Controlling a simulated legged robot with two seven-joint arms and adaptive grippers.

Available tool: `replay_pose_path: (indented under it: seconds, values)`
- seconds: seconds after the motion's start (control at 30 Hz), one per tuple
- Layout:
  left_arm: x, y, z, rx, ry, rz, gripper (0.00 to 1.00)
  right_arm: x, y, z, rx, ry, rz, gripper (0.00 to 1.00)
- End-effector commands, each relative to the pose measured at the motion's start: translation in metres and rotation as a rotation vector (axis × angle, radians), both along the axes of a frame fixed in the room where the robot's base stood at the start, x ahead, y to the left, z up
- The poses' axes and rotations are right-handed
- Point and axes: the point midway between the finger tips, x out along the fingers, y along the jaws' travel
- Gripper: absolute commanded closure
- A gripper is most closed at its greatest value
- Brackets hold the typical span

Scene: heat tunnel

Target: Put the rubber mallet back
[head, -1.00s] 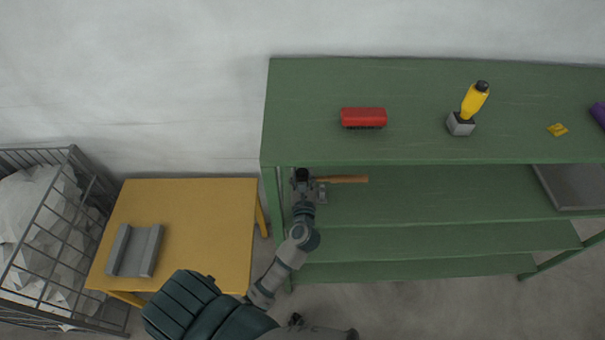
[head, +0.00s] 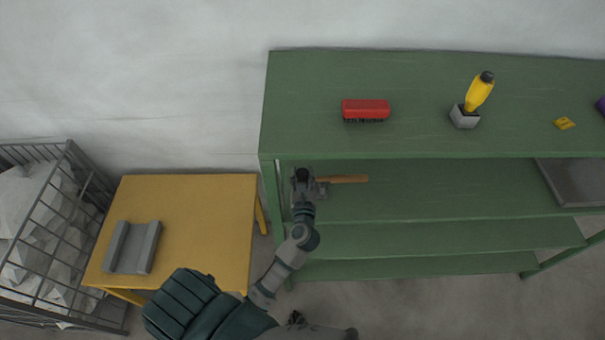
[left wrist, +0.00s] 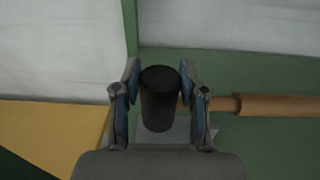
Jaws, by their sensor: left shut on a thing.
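The rubber mallet has a black cylindrical head (left wrist: 159,98) and a brown wooden handle (head: 345,179). My left gripper (head: 304,184) is shut on the mallet's head, at the left end of the green shelf unit's upper inner shelf, below the top board. In the left wrist view the two fingers (left wrist: 159,95) stand on either side of the head. The handle points right, and it also shows in the left wrist view (left wrist: 275,105). A grey plate (left wrist: 180,130) lies under the head. Whether the head touches it is unclear. My right gripper is not in view.
The green shelf unit's top (head: 400,70) holds a red brush (head: 366,109), a yellow bottle in a grey block (head: 478,94) and a small yellow item (head: 564,123). A grey cradle (head: 133,247) lies on the yellow table (head: 195,205). A wire cage (head: 45,220) stands left.

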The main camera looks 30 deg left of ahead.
Motion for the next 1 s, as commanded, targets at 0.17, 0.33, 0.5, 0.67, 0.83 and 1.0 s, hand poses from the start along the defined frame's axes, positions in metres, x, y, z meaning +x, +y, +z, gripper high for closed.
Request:
replay_pose_path:
  seconds: [0.17, 0.33, 0.5, 0.67, 0.83, 1.0]
  values:
    - [0.000, 0.000, -0.005, 0.000, -0.004, 0.000, 1.00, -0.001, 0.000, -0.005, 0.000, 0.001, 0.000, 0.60]
    - [0.000, 0.000, -0.010, 0.000, -0.004, -0.001, 1.00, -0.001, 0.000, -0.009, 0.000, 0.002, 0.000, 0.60]
    - [0.000, 0.000, -0.015, -0.001, -0.003, 0.000, 1.00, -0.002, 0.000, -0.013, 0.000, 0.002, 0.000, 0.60]
    - [0.000, 0.000, -0.019, 0.000, -0.004, 0.000, 1.00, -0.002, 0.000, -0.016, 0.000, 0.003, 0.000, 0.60]
    - [0.000, 0.000, -0.024, 0.000, -0.004, 0.000, 1.00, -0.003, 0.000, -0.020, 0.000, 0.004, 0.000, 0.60]
    - [0.000, 0.000, -0.029, 0.001, -0.003, 0.000, 1.00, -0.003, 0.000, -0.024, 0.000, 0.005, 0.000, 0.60]
